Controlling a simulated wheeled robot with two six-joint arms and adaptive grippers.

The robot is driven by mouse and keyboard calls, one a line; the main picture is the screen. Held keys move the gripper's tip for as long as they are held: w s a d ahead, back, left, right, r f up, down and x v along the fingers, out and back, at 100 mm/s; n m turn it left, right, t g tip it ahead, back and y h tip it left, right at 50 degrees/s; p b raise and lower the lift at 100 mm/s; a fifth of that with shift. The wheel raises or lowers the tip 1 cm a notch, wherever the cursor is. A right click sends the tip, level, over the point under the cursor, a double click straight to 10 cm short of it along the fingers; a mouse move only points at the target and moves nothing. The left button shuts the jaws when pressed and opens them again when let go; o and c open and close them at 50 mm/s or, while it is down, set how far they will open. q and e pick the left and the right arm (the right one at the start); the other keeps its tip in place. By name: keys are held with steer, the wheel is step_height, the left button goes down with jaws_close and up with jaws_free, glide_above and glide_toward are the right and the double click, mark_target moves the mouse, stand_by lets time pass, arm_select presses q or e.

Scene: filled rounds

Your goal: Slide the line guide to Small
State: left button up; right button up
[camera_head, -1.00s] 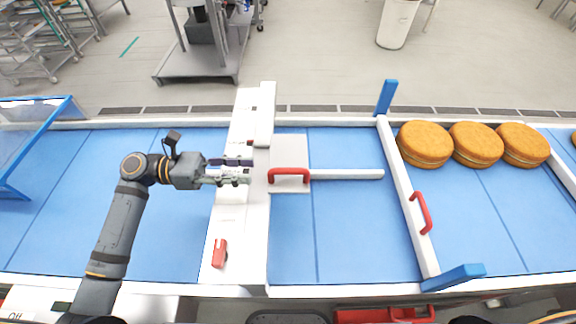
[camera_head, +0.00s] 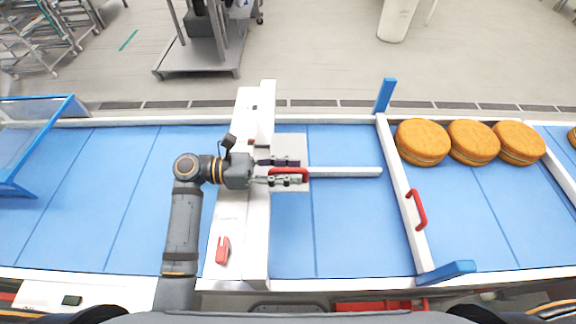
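The line guide is a pale plate (camera_head: 291,145) with a red handle (camera_head: 290,171) and a white bar (camera_head: 345,172) reaching right over the blue belt. It sits at a white crossbeam (camera_head: 257,230) that spans the belt. My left gripper (camera_head: 300,171) is at the handle. Its two fingers are apart, one on the far side and one on the near side of the red grip. I cannot tell whether they touch it. A small red lever (camera_head: 222,249) is on the near part of the crossbeam. No Small mark is readable. My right gripper is not in view.
A white gate (camera_head: 401,185) with a red handle (camera_head: 416,209) and blue end pieces crosses the belt at right. Several orange-brown filled rounds (camera_head: 473,142) sit beyond it. A blue-framed clear cover (camera_head: 45,140) is at the left. The belt between bar and gate is clear.

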arm_select(q)
steer(key=shift+c, duration=0.4)
jaws_close()
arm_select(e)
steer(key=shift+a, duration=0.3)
arm_select(q)
steer(key=shift+w, duration=0.15)
